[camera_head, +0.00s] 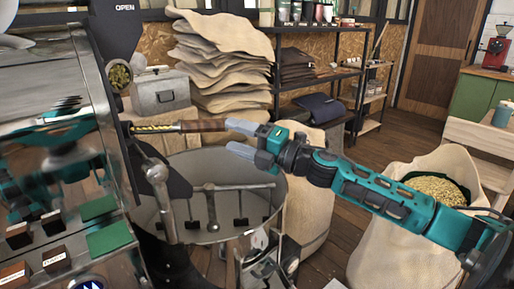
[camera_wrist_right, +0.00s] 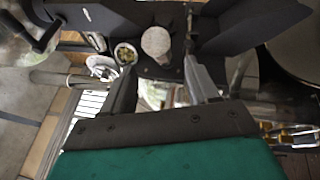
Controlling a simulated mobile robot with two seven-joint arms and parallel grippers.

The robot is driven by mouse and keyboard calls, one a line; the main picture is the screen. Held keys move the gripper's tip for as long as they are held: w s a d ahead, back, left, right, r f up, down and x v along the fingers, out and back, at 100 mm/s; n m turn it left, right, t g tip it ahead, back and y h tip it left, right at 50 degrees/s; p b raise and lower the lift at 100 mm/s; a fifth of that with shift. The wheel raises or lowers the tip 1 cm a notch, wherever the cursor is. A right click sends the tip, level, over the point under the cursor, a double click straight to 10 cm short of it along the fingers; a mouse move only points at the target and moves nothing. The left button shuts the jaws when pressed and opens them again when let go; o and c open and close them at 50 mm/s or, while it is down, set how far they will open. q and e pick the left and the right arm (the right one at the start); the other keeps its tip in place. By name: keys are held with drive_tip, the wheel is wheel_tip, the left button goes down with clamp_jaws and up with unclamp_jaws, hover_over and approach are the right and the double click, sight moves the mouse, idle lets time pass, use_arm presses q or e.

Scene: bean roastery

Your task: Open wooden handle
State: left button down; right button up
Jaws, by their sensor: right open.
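The wooden handle (camera_head: 203,125) is a brown grip on a yellow-and-dark shaft (camera_head: 157,128) that sticks out to the right from the roaster's front. It lies about level. My right gripper (camera_head: 236,138) is open and points left in the head view, with its fingertips close to the handle's free end. I cannot tell whether they touch it. In the right wrist view the open fingers (camera_wrist_right: 163,92) have nothing clearly held between them. A pale round shape (camera_wrist_right: 156,43) shows beyond them; I cannot tell if it is the handle's end. My left gripper is not in view.
The round metal cooling tray (camera_head: 230,165) with stirring arms lies below the handle. The shiny roaster (camera_head: 40,75) fills the left. Stacked sacks (camera_head: 225,65) and a grey metal box (camera_head: 160,92) stand behind. An open sack of beans (camera_head: 400,235) stands at right.

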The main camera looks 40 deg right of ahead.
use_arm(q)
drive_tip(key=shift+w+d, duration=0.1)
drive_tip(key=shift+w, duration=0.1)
use_arm(e)
drive_tip(key=shift+v, duration=2.25)
